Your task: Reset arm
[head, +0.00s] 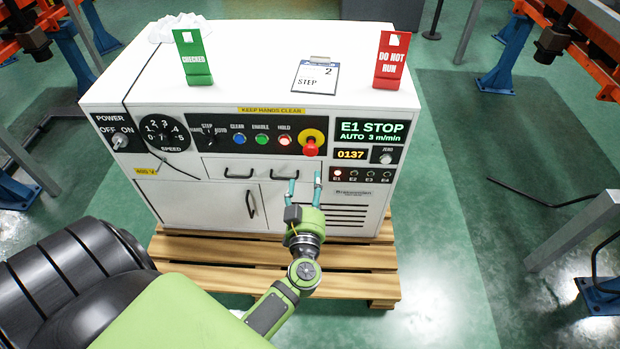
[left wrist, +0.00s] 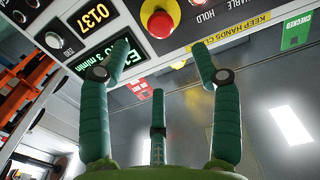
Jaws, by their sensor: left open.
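My left arm reaches up from the bottom of the head view. My left gripper (head: 305,187) is open and empty in front of the white control cabinet (head: 210,203), below the red stop button (head: 310,148) on its yellow disc. In the left wrist view, the teal fingers (left wrist: 158,62) are spread apart. The red button (left wrist: 160,20) shows beyond them, apart from the fingers. The green display (head: 370,131) reads "E1 STOP, AUTO 3 m/min". My right gripper is not in view.
The cabinet stands on a wooden pallet (head: 200,250). On top are a green CHECKED sign (head: 194,55), a red DO NOT RUN sign (head: 391,62) and a STEP clipboard (head: 315,76). Open green floor (head: 450,260) lies to the right, with a black bent rod (head: 525,193) on it.

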